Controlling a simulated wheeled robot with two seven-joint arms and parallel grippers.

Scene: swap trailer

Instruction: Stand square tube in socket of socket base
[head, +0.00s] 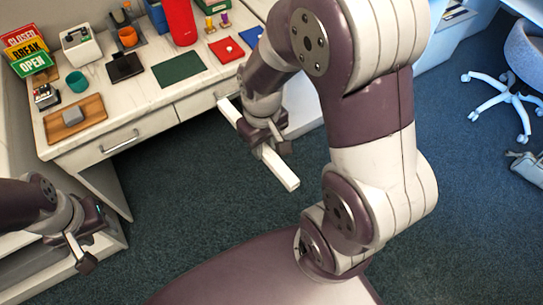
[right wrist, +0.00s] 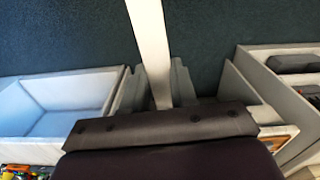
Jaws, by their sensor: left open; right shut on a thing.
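The square tube (head: 281,170) is long, white and straight. My right gripper (head: 263,137) is shut on it near its middle and holds it slanted in front of the table, above the floor. In the right wrist view the tube (right wrist: 149,35) runs up from between the fingers (right wrist: 157,88) to the top edge. My left gripper (head: 84,245) is open and empty at the lower left, away from the tube. I cannot make out for sure which thing is the socket base.
The white table (head: 140,92) holds a wooden board (head: 90,108) with a grey block, a green mat (head: 179,70), a red cylinder (head: 180,20), coloured signs (head: 27,52) and a teal cup (head: 77,81). An office chair (head: 525,60) stands at right. The carpet between is clear.

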